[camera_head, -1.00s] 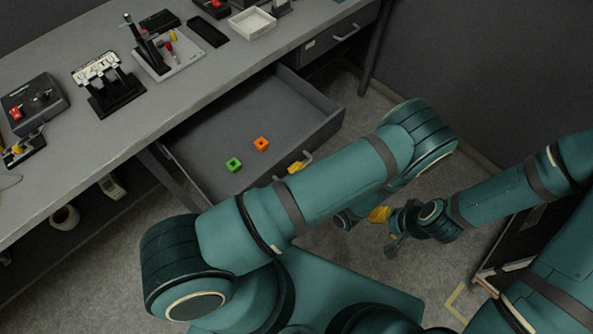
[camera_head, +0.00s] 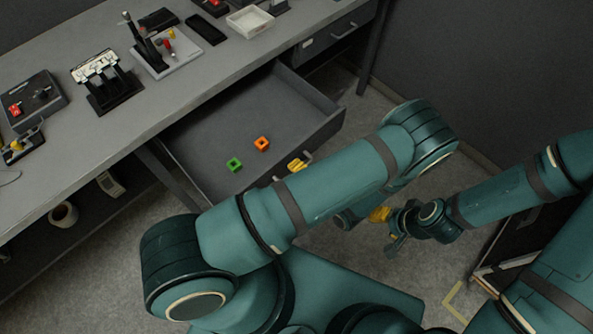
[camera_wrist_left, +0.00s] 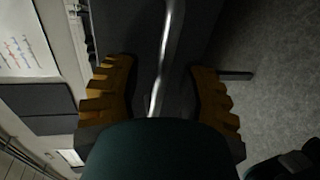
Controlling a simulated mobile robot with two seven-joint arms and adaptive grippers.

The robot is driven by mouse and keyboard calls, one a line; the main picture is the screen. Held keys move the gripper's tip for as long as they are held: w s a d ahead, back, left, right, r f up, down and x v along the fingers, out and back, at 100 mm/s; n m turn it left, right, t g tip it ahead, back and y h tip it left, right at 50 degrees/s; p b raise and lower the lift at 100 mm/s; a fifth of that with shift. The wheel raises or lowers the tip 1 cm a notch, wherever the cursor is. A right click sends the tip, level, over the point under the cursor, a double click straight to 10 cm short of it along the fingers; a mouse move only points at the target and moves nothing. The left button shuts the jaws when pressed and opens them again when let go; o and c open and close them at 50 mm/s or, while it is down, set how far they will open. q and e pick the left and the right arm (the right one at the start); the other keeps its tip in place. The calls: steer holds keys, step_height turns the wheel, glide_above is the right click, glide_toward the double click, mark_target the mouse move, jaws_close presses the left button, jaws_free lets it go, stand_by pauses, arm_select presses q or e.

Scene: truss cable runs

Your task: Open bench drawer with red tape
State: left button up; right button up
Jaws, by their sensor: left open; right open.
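The bench drawer (camera_head: 215,137) is pulled out from under the bench. A green cube (camera_head: 234,164) and an orange cube (camera_head: 262,143) lie inside. Its bar handle (camera_head: 307,156) is on the front. My left gripper (camera_head: 298,165) is at this handle, partly hidden by my arm. In the left wrist view its yellow fingers (camera_wrist_left: 163,98) are spread apart on either side of the handle bar (camera_wrist_left: 169,55), with gaps to it. My right gripper (camera_head: 379,214) is open, well away from the drawer and partly hidden. I see no red tape on the drawer from here.
The bench top (camera_head: 150,115) carries several devices and a white tray (camera_head: 250,21). A closed drawer (camera_head: 335,36) with a handle is further right. A white roll (camera_head: 62,214) is on the lower shelf. Grey floor is clear right of the open drawer.

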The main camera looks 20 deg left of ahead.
arm_select(q)
steer(key=shift+r, duration=0.15)
step_height(320, 180, up, 10)
steer(key=shift+f, duration=0.1)
stand_by(0.4)
stand_by(0.4)
steer(key=shift+s+a+f, duration=0.15)
steer(key=shift+s+f, duration=0.1)
steer(key=s+d+f+n+g+h, duration=0.2)
steer(key=s+f+n+g+h, duration=0.25)
steer(key=s+n+g, duration=0.35)
steer(key=s+d+f+n+g+h, duration=0.1)
steer(key=s+f+n+g+h, duration=0.35)
steer(key=s+n, duration=0.4)
steer(key=w+d+n+t+h, duration=0.35)
steer(key=d+n+h, duration=0.4)
steer(key=n, duration=0.75)
steer(key=w+a+r+n+t+h, duration=0.1)
steer(key=w+n+t, duration=0.3)
steer(key=w+n, duration=0.4)
steer(key=a+r+n, duration=0.1)
steer(key=n, duration=0.1)
steer(key=shift+w+a+n+t+h, duration=0.15)
steer(key=shift+a+n+t+h, duration=0.15)
steer(key=shift+a+n+h, duration=0.1)
